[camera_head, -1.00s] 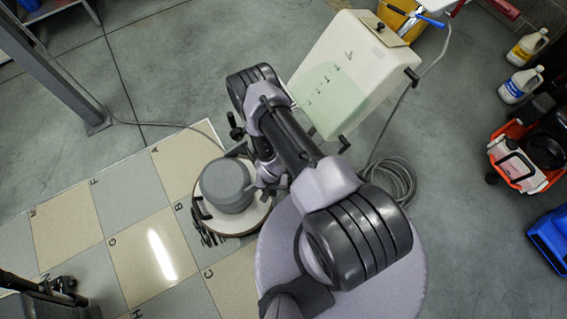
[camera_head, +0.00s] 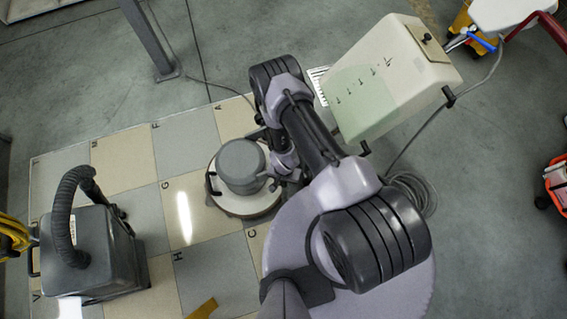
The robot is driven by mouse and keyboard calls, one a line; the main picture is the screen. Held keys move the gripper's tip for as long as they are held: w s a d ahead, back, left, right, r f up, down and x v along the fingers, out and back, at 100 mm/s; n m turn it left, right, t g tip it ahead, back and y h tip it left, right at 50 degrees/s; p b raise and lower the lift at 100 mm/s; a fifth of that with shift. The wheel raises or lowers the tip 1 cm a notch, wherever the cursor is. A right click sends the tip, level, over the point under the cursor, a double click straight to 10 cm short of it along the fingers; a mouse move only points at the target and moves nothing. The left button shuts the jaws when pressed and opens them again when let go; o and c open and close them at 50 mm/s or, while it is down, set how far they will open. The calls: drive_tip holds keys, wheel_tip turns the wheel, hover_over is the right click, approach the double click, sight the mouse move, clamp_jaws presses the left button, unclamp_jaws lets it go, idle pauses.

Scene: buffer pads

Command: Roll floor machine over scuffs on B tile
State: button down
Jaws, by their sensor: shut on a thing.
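The floor machine has a round pale deck (camera_head: 240,204) with a dark rim and a grey motor housing (camera_head: 241,163). It stands on the checkered pad, over the B tile, and its left edge reaches toward the G tile. The letter B and any scuffs under the machine are hidden. My gripper (camera_head: 262,138) is at the upper right side of the machine, shut on its dark handle part. My own arm hides much of the grip.
Lettered tiles lie left, including G (camera_head: 184,222) with a bright reflection. A grey box machine with a hose (camera_head: 88,250) stands lower left. A post (camera_head: 148,38) stands behind. A cream and green tank (camera_head: 390,75) stands upper right, near a coiled cable (camera_head: 415,193).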

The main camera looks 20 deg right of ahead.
idle(0.4)
drive_tip(key=c, duration=1.1)
unclamp_jaws()
wheel_tip(320, 180, up, 17)
drive_tip(key=p, duration=0.7)
drive_tip(key=shift+r, duration=0.2)
